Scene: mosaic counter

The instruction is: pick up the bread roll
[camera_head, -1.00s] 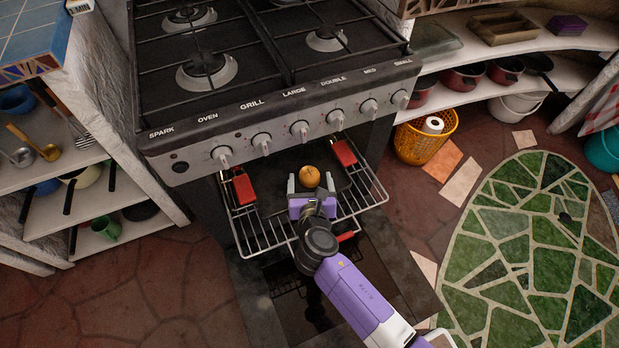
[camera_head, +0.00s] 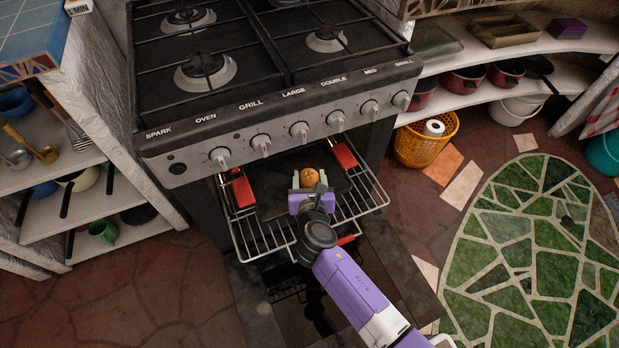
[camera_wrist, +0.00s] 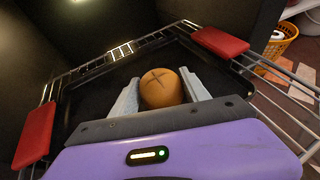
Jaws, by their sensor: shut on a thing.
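The bread roll (camera_head: 309,177) is round and golden brown, with a cross cut on top that shows in the wrist view (camera_wrist: 161,88). It is at the pulled-out oven rack, over the dark tray (camera_head: 272,194). My gripper (camera_head: 309,182) reaches in from the front, and its two pale fingers stand on either side of the roll. In the wrist view my gripper (camera_wrist: 160,95) is shut on the roll. The roll's underside is hidden, so I cannot tell whether it touches the tray.
The wire oven rack (camera_head: 262,241) sticks out under the stove's knob panel (camera_head: 280,130). Red pads (camera_head: 243,191) sit at the tray's sides, close to my gripper. The open oven door (camera_head: 375,273) lies below. An orange basket (camera_head: 425,143) stands on the floor at right.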

